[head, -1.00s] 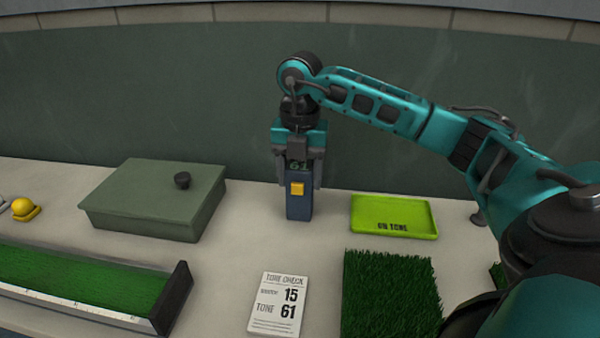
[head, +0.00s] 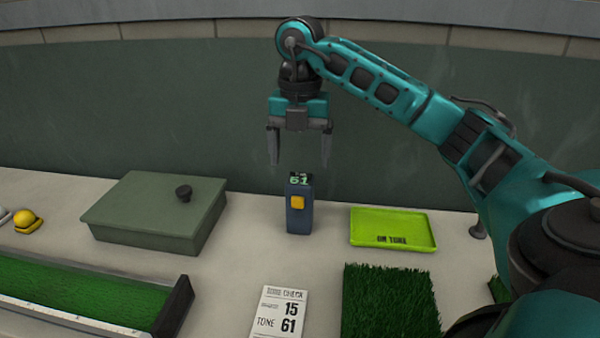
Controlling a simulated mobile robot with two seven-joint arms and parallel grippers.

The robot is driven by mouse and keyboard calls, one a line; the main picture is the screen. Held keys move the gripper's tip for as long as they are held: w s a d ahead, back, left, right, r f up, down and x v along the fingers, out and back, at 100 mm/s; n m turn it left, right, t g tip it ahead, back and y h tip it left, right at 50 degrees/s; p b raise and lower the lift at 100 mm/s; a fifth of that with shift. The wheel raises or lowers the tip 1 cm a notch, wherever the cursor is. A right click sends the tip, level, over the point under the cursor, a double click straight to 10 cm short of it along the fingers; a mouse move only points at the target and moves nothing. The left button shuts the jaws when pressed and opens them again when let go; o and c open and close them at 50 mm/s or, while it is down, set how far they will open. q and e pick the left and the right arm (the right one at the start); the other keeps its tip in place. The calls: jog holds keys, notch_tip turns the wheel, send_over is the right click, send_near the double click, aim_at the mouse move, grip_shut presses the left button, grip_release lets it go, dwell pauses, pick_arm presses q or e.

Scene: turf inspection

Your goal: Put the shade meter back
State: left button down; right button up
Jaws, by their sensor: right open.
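The shade meter (head: 299,216) is a dark blue upright block with a yellow button and a green display on top that seems to read 61. It stands on the pale counter near the back wall, between the green box and the lime tray. My right gripper (head: 299,163) is open and empty above the meter, its fingers apart and pointing down, clear of it. My left gripper is not in view.
A lidded green box (head: 150,214) stands left of the meter. A lime tray marked "ON TONE" (head: 392,214) lies to the right. In front are a tone check card (head: 278,312), a turf square (head: 388,300) and a turf trough (head: 182,306). A yellow knob (head: 27,220) sits far left.

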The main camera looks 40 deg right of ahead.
notch_tip(320, 180, up, 4)
jog(key=shift+r+p, duration=0.2)
jog(key=shift+p, duration=0.55)
